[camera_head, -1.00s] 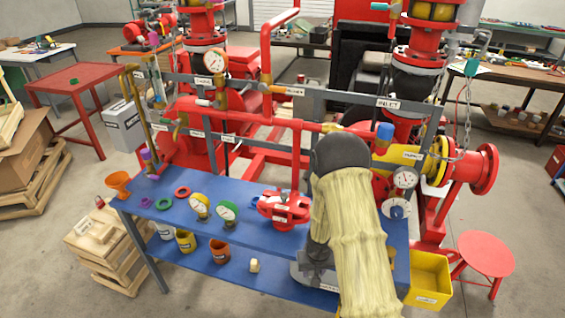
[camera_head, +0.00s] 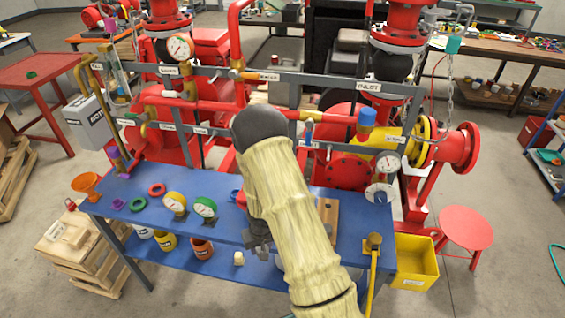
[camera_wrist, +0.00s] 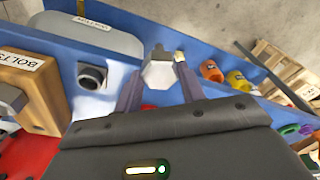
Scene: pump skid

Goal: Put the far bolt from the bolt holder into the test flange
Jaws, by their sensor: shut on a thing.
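My gripper (camera_wrist: 158,85) is shut on a grey hex-headed bolt (camera_wrist: 158,70), whose head shows between the two fingers in the wrist view. In the head view my gripper (camera_head: 258,240) is partly behind my arm, near the table's front edge, and the bolt cannot be made out. The wooden bolt holder (camera_wrist: 48,88), labelled BOLTS, is at the left of the wrist view with grey metal in it; it shows right of my arm in the head view (camera_head: 328,212). The red test flange (camera_head: 241,199) is almost wholly hidden behind my arm.
A grey cylinder (camera_wrist: 91,76) is near the holder. Orange and yellow pots are on the lower shelf. A yellow bin (camera_head: 416,260) stands at right.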

